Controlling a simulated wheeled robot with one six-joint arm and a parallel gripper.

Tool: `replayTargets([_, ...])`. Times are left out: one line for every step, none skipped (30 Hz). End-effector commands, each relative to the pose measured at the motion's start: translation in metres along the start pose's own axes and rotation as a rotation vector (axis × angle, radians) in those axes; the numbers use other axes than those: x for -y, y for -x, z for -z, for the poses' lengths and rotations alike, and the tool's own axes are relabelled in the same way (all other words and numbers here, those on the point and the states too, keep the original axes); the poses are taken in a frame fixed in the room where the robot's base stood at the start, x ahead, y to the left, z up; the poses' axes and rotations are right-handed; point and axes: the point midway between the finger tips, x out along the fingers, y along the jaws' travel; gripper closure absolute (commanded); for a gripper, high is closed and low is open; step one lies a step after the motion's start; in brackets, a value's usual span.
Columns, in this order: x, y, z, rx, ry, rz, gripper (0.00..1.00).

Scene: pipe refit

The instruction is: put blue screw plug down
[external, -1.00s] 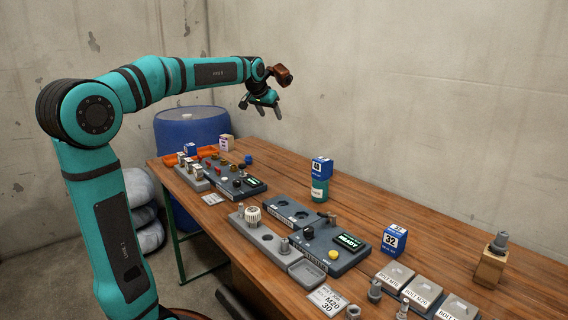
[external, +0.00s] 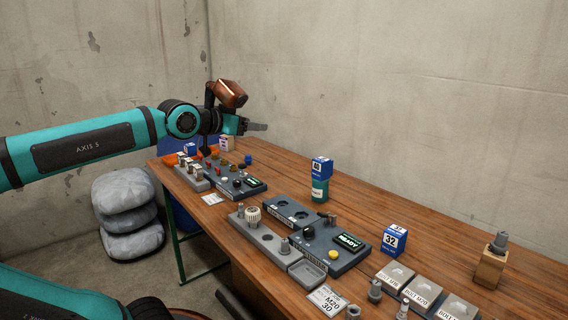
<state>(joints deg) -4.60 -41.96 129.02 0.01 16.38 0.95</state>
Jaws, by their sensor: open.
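A small dark blue piece (external: 248,159), which looks like the blue screw plug, sits at the back edge of the far grey panel (external: 250,187), beside brass-coloured and red pieces. It is too small to make out its exact seat. My gripper (external: 258,127) is open and points right, in the air above the far end of the table, well above the blue piece. I see nothing between its fingers, though they show nearly edge-on.
Bare wood runs along the back.

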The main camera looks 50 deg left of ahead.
Motion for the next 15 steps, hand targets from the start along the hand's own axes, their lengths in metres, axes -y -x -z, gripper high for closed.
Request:
replayTargets([-0.006,0.015,-0.006,-0.036,-0.001,-0.016,0.38])
replayTargets([-0.009,0.022,-0.010,-0.056,-0.001,-0.025,0.38])
replayTargets([-0.013,0.030,-0.014,-0.079,-0.001,-0.034,0.38])
replayTargets([-0.015,0.036,-0.017,-0.097,0.000,-0.041,0.38])
replayTargets([-0.017,0.041,-0.020,-0.112,0.000,-0.048,0.38])
replayTargets([-0.020,0.047,-0.024,-0.131,0.001,-0.056,0.38])
replayTargets([-0.021,0.051,-0.026,-0.142,0.002,-0.061,0.38])
replayTargets([-0.022,0.055,-0.028,-0.154,0.003,-0.065,0.38])
replayTargets([-0.023,0.058,-0.031,-0.164,0.003,-0.069,0.38])
replayTargets([-0.024,0.060,-0.032,-0.171,0.004,-0.072,0.38])
replayTargets([-0.025,0.062,-0.033,-0.177,0.004,-0.075,0.38])
replayTargets([-0.025,0.064,-0.034,-0.183,0.005,-0.077,0.38])
replayTargets([-0.026,0.065,-0.034,-0.186,0.005,-0.078,0.38])
replayTargets([-0.026,0.065,-0.035,-0.187,0.005,-0.079,0.38])
replayTargets([-0.026,0.065,-0.035,-0.188,0.005,-0.079,0.38])
